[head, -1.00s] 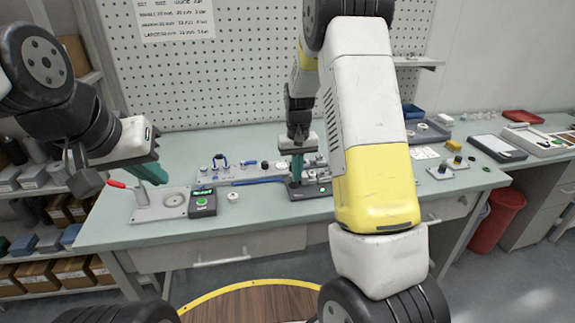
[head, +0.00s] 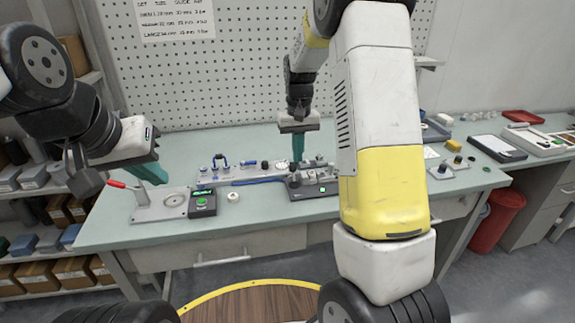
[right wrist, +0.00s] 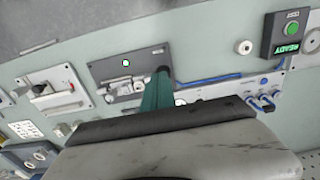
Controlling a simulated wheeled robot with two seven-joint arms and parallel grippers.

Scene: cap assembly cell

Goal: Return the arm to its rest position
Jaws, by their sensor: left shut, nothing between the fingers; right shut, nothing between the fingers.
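My right gripper (head: 298,148) has teal fingers pointing down, shut and empty, above the dark fixture plate with a lit green button (head: 322,189). In the right wrist view its teal fingers (right wrist: 155,95) lie closed together in front of that plate (right wrist: 130,82). My left gripper (head: 152,172) is shut and empty at the left, above the grey press base with the red-tipped lever (head: 160,205). Part of the plate is hidden by my right arm in the head view.
A control box with a green display (head: 202,203) and a small white ring part (head: 233,197) sit on the bench (head: 260,222).

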